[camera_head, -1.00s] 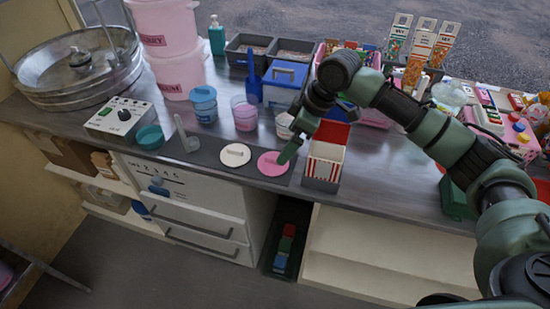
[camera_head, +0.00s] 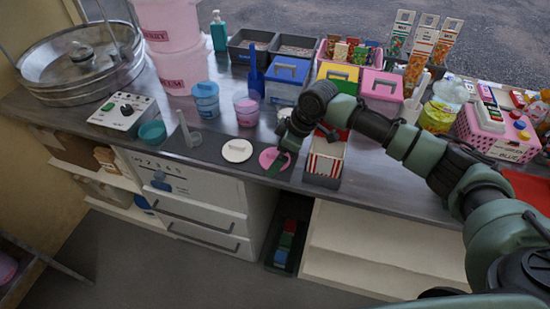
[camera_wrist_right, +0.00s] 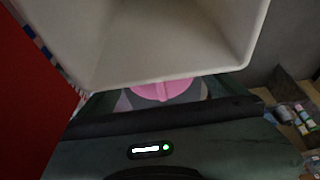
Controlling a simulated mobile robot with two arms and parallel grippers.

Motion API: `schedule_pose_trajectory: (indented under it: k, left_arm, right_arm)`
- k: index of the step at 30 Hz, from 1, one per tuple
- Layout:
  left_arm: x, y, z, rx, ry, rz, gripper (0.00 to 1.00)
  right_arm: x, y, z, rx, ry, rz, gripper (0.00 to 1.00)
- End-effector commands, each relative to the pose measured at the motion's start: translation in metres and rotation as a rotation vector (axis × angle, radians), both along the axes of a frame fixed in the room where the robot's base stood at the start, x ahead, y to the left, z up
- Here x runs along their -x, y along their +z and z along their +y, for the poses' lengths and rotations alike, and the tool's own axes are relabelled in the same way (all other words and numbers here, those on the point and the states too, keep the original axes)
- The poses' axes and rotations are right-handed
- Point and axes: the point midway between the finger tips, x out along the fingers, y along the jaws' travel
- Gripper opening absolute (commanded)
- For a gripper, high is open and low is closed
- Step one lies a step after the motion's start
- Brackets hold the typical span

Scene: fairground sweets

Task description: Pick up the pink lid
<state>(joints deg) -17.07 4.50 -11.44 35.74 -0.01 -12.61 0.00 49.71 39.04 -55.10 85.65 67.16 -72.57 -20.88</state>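The pink lid (camera_head: 267,157) lies flat on the dark mat near the counter's front edge, right of a round white lid (camera_head: 237,150). My right gripper (camera_head: 281,160) points down at the pink lid's right side and covers part of it. In the right wrist view the pink lid (camera_wrist_right: 165,90) shows, with a raised ridge, just beyond the gripper body. The fingers are too dark and hidden to tell whether they are open or touching the lid. My left gripper is not in view.
A pink cup (camera_head: 246,112) and a blue cup (camera_head: 206,100) stand behind. A grey upright tool (camera_head: 188,132) is to the left.

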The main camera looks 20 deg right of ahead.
Motion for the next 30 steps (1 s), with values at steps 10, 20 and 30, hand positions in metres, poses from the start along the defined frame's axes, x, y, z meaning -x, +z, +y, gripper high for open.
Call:
schedule_pose_trajectory:
  k: [10, 20, 30]
  left_arm:
    - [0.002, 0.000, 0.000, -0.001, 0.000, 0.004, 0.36]
    - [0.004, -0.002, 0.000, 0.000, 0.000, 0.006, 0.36]
    - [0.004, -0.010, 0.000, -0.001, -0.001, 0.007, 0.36]
  right_arm:
    - [0.000, 0.001, 0.000, -0.001, 0.000, -0.001, 0.41]
    - [-0.001, 0.016, 0.000, -0.001, -0.001, -0.003, 0.41]
    - [-0.002, 0.098, 0.000, -0.002, 0.002, -0.008, 0.41]
